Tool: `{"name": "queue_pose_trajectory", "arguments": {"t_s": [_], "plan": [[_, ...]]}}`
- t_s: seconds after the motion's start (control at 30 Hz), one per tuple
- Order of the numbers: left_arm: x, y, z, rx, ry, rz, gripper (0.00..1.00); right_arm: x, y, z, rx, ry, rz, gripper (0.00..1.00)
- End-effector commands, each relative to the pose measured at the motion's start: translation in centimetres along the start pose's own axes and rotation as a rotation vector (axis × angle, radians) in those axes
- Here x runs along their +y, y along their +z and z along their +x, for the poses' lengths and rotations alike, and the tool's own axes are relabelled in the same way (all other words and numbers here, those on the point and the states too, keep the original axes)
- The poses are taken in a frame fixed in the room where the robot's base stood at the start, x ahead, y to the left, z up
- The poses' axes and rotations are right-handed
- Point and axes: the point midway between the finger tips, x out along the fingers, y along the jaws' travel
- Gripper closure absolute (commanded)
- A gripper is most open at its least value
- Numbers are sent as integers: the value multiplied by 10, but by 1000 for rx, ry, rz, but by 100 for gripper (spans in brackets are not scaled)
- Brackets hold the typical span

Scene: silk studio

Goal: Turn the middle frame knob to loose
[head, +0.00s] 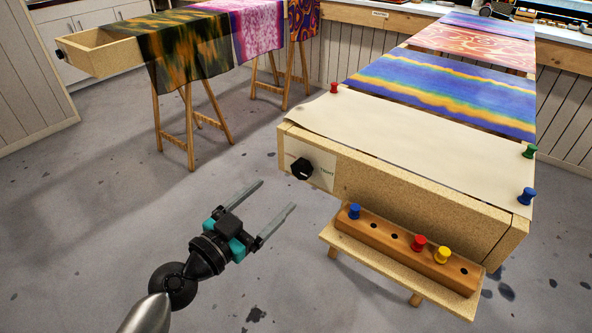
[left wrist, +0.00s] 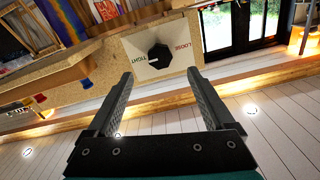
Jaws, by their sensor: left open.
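The black knob (head: 301,168) sits on a pale plate at the front left end of the near wooden frame (head: 400,195). In the left wrist view the knob (left wrist: 160,56) shows between and beyond my fingers, with a plate reading LOOSE on one side and TIGHT on the other. A small white mark on the knob appears on the TIGHT side. My left gripper (head: 278,194) is open and empty, short of the knob and a little below it; it also shows in the left wrist view (left wrist: 160,73). My right gripper is not in view.
A wooden peg rack (head: 395,243) with blue, red and yellow pegs stands on a low ledge below the frame's front. Another frame (head: 98,54) with its own dark knob (head: 62,53) stands at the back left. The floor around my left gripper is clear.

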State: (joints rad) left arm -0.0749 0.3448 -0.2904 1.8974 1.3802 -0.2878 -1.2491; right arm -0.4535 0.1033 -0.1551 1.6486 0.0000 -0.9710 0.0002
Motion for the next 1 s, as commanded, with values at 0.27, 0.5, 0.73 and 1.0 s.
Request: {"name": "queue_pose_trajectory", "arguments": {"t_s": [0.27, 0.5, 0.73, 1.0], "plan": [[0, 0, 51, 1, 0, -1, 14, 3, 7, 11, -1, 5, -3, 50], [0, 0, 80, 1, 0, -1, 14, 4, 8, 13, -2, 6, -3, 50], [1, 1, 89, -1, 1, 0, 14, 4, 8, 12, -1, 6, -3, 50], [1, 1, 89, -1, 1, 0, 18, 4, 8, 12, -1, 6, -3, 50]]}}
